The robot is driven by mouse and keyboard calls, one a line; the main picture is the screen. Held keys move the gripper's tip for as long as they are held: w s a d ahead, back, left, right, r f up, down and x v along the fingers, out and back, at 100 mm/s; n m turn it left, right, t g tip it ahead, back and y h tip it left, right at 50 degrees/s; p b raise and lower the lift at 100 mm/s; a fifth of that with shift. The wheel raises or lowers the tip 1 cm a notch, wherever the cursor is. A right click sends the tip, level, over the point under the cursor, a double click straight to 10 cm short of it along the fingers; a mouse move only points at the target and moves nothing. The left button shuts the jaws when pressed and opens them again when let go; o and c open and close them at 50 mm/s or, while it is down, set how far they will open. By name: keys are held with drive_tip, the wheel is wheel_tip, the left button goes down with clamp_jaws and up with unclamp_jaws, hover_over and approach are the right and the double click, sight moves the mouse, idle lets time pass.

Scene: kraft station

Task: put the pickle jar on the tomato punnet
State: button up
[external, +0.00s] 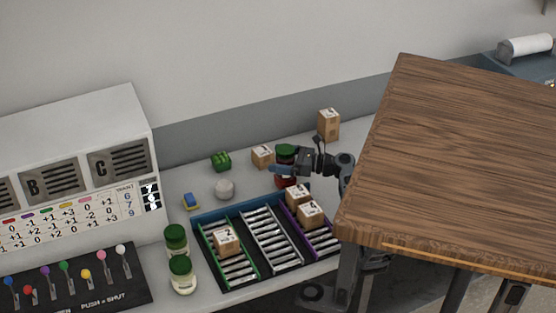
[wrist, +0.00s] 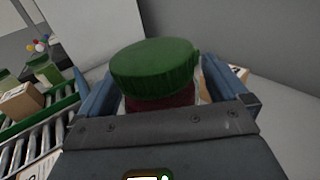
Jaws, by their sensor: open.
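A jar with a green lid (external: 285,150) and dark red contents stands at the back of the counter. It fills the middle of the wrist view (wrist: 153,68). My gripper (external: 281,170) is open around this jar, with one blue finger on each side in the wrist view (wrist: 145,78). Contact with the glass cannot be told. Two green-lidded jars with pale contents, a rear one (external: 176,240) and a front one (external: 183,276), stand left of the roller tray. A small green item (external: 221,161), possibly the punnet, sits at the back left; I cannot make out tomatoes.
A blue-edged roller tray (external: 200,222) holds several cardboard boxes. A carton (external: 262,157) stands close left of my gripper, and a taller one (external: 328,124) behind it. A white ball (external: 225,188) and blue-yellow block (external: 191,201) lie nearby. A wooden table (external: 455,160) is at right.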

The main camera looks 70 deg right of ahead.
drive_tip(key=s+d+b, duration=0.1)
drive_tip(key=s, duration=1)
drive_tip(key=shift+s+d, duration=0.3)
drive_tip(key=shift+d, duration=0.1)
